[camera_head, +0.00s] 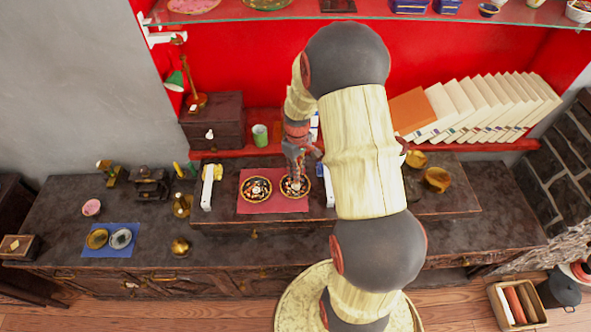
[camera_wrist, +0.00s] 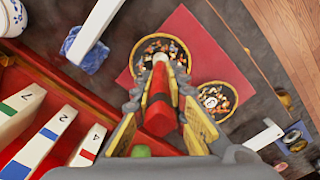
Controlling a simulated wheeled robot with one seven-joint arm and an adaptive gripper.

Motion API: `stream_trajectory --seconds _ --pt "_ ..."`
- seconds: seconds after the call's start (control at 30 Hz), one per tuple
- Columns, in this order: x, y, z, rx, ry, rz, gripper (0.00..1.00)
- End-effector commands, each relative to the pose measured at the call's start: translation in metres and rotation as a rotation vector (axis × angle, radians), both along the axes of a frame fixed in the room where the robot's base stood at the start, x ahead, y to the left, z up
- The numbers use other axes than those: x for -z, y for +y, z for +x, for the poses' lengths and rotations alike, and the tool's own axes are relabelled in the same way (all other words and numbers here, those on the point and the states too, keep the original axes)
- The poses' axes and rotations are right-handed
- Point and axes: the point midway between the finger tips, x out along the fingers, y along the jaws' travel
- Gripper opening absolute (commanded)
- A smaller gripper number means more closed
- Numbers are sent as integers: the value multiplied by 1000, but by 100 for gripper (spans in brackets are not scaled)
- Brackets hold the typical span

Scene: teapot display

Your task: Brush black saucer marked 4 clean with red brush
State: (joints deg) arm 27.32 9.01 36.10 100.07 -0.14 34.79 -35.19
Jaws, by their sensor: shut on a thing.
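Two dark round saucers with gold rims and speckled bits lie on a red mat (camera_head: 246,207): a left saucer (camera_head: 256,181) and a right saucer (camera_head: 303,192). My gripper (camera_head: 297,168) points down over the right saucer and partly hides it. In the wrist view my gripper (camera_wrist: 178,105) is shut on the red brush (camera_wrist: 162,85), whose pale end lies over the right saucer (camera_wrist: 180,52). Contact with the saucer cannot be told. The left saucer (camera_wrist: 224,94) has a white centre mark; I cannot read its number. The right saucer's mark is hidden.
White bars (camera_head: 207,187) stand on both sides of the mat. Several white blocks with numbers (camera_wrist: 48,140) stand close to the gripper. A green cup (camera_head: 260,135) is behind. A blue mat (camera_head: 110,252) with two dishes lies at the left.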

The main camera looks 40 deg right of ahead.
Motion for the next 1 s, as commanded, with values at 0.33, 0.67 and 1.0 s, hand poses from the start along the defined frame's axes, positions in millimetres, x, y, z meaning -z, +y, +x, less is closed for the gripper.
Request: stream_trajectory --seconds 0.33,0.67,1.0 --pt "-18 0 1 0 -2 -2 0" --pt "-49 0 1 0 -2 -1 0" --pt "-61 0 1 0 -1 -1 0"
